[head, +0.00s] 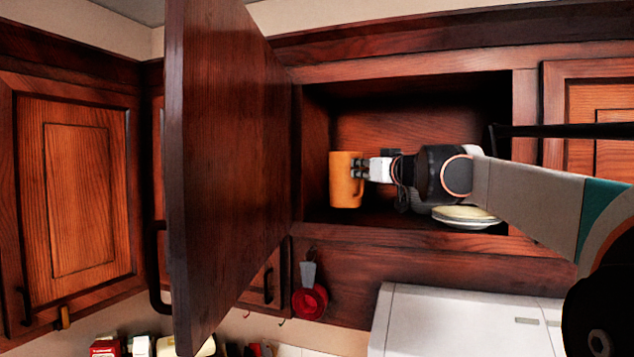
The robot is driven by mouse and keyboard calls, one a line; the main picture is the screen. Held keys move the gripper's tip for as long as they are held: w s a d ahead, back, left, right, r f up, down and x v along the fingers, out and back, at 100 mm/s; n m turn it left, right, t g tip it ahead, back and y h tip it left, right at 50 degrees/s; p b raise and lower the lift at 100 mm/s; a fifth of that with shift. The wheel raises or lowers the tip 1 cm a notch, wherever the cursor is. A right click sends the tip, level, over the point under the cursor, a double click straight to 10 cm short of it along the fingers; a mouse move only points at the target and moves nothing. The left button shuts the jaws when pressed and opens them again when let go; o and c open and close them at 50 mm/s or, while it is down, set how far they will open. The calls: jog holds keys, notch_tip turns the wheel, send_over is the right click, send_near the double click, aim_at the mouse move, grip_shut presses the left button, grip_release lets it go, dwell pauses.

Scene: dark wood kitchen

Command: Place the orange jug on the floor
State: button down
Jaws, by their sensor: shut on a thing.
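The orange jug (343,182) is upright inside an open wall cabinet, near its left side. My gripper (359,170) reaches in from the right and is shut on the right side of the jug. The fingers hide part of that side, so I cannot tell whether they hold a handle or the wall. I cannot tell whether the jug's base touches the cabinet floor. The room's floor is not in view.
The cabinet door (225,150) stands open on the left, close to the jug. Stacked plates (466,216) lie in the cabinet below my arm. A red utensil (309,300) hangs beneath. A white appliance (465,322) stands below right. Several items (140,346) stand lower left.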

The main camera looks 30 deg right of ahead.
aim_at(363, 181)
notch_tip(363, 181, down, 2)
jog(key=shift+s+f, duration=0.1)
jog(key=shift+f, duration=0.6)
jog(key=shift+f, duration=0.15)
jog(key=c, duration=1.7)
grip_release()
jog(key=shift+r, duration=0.2)
